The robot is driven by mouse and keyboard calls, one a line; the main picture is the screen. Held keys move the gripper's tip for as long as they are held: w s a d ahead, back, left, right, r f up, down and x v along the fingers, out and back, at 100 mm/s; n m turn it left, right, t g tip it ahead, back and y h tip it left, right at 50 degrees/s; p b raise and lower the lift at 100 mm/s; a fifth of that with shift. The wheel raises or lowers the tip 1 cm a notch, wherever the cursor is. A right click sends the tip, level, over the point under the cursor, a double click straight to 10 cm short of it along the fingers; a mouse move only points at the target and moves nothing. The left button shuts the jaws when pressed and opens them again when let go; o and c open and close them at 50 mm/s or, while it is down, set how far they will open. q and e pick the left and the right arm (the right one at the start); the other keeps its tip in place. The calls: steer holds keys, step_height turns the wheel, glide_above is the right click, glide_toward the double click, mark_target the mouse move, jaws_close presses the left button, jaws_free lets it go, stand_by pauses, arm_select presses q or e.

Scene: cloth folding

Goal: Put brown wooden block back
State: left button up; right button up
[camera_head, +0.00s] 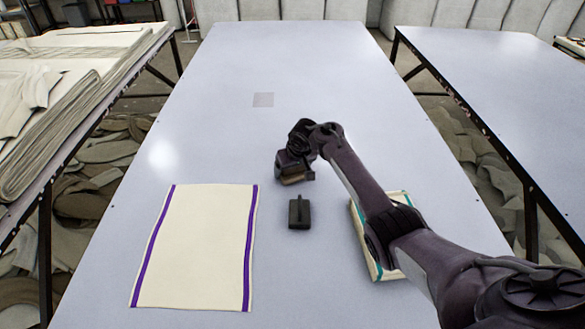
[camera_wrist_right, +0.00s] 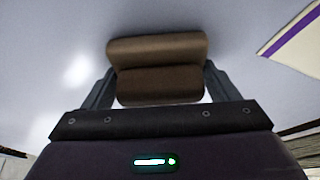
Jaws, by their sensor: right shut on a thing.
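The brown wooden block (camera_wrist_right: 158,50) is between the fingers of my right gripper (camera_wrist_right: 158,85) in the right wrist view. My right gripper is shut on it. In the head view the right gripper (camera_head: 293,178) is over the middle of the table, and a small part of the block (camera_head: 292,180) shows beneath it. I cannot tell whether the block touches the table. My left gripper is not in view.
A cream cloth with purple edges (camera_head: 195,245) lies flat at the left of the table (camera_head: 330,80). A dark handled object (camera_head: 299,212) stands near the middle. A green-edged cloth stack (camera_head: 360,230) lies partly under my right arm. The far table is clear except a grey square (camera_head: 263,99).

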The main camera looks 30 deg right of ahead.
steer(key=shift+f, duration=0.15)
steer(key=o, duration=1)
steer(key=shift+o, duration=0.2)
steer(key=shift+r, duration=0.4)
steer(key=p+v, duration=0.3)
steer(key=v, duration=0.8)
steer(key=shift+s+r+p, duration=0.2)
steer(key=shift+r+p, duration=0.05)
steer(key=shift+p, duration=0.15)
